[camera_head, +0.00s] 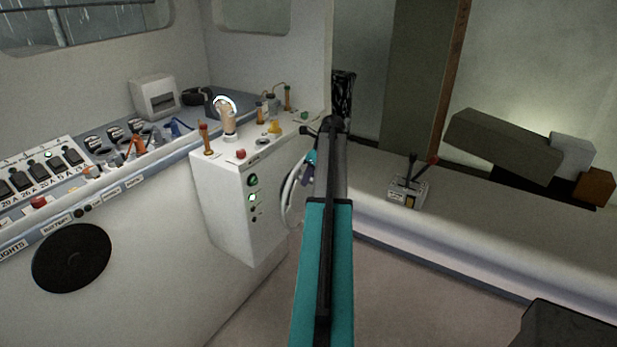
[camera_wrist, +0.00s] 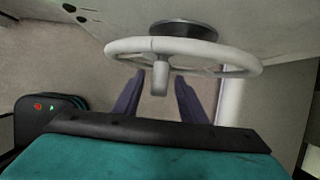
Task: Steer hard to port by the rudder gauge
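The white steering wheel (camera_wrist: 235,65) fills the top of the wrist view, with a dark hub (camera_wrist: 184,29). A pale spinner knob (camera_wrist: 159,78) stands out from its rim toward my gripper. My gripper (camera_wrist: 160,84) is open, its two dark purple fingers on either side of the knob's end, with gaps visible between. In the head view the wheel (camera_head: 290,196) shows edge-on at the console's side, mostly hidden by my arm. A round dial with a bright ring (camera_head: 224,104) stands on the console; I cannot tell whether it is the rudder gauge, nor read it.
The white console (camera_head: 228,205) carries levers, buttons and green lights. A dashboard with switches (camera_head: 40,170) and small gauges (camera_head: 94,143) runs left. A throttle box with levers (camera_head: 408,188) sits on the ledge at right.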

